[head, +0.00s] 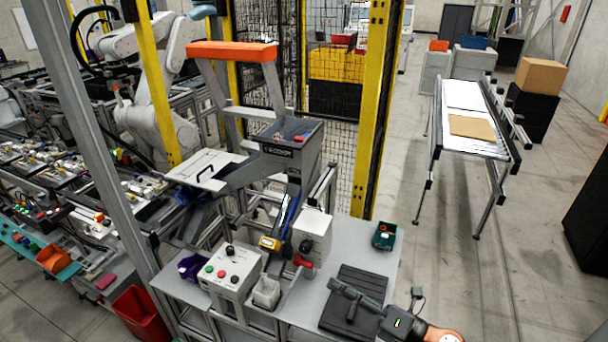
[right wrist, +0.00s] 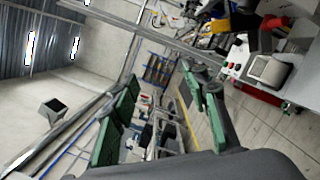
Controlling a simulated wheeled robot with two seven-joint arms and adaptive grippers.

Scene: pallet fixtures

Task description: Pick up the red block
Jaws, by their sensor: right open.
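A small red piece (head: 299,138) lies in the grey hopper bin (head: 313,143) at upper centre in the head view, too small to tell if it is a block. Another red piece (head: 303,262) shows at the foot of the white box on the table; its shape is unclear. My right gripper (head: 345,294) reaches in from the lower right over the dark ribbed plate (head: 360,280). In the right wrist view its green-padded fingers (right wrist: 160,108) are spread, with nothing between them. My left gripper is not in view.
The grey table (head: 325,240) carries a white button box (head: 232,270), a purple bin (head: 190,268), a light grey bin (head: 266,292) and a dark green bin (head: 384,236). A yellow post (head: 372,110) rises behind. A red tub (head: 140,312) stands lower left.

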